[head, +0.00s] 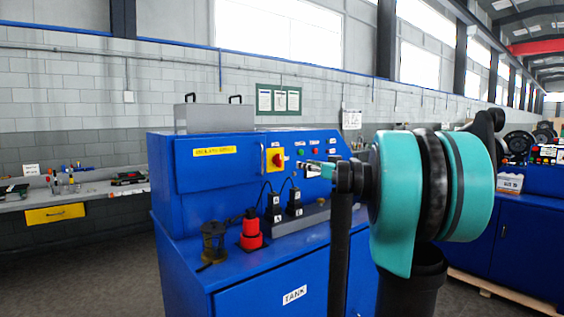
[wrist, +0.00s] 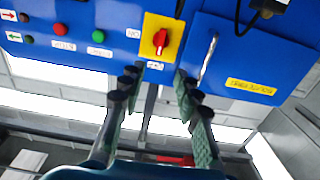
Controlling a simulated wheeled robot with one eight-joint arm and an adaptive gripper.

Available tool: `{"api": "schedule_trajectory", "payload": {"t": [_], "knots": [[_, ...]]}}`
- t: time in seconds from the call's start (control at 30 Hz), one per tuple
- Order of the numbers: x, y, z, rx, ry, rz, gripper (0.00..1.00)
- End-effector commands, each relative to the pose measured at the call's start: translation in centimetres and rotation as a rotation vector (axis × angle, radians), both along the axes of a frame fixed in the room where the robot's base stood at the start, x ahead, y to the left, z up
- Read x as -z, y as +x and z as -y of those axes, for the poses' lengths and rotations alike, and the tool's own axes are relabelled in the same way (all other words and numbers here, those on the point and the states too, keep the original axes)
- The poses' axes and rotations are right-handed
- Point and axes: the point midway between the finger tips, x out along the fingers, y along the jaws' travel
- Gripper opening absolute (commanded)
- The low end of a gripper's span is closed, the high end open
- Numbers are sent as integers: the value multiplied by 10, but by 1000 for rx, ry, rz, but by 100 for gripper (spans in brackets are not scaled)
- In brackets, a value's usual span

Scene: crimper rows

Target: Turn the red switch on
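The red switch (head: 277,159) is a red knob on a yellow plate on the blue machine's upright front. It also shows in the wrist view (wrist: 160,41), its handle close to vertical and slightly tilted there. My gripper (head: 304,168) is to the right of the switch in the head view, apart from it. In the wrist view my gripper (wrist: 158,76) has its two fingers spread, with nothing between them. The switch lies just beyond the fingertips, between their lines.
The blue machine (head: 195,176) has a door with a handle (wrist: 208,57) beside the switch. Red and green buttons (wrist: 98,36) sit on the other side. Black plugs with cables (head: 294,203) and a red-and-black item (head: 250,232) stand on the ledge below.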

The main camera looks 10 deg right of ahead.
Motion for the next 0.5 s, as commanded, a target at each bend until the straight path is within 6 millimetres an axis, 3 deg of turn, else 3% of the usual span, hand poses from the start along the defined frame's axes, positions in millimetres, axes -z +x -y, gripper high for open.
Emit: {"api": "schedule_trajectory", "payload": {"t": [0.5], "knots": [[1, 89, -53, -4, 0, -1, 33]]}}
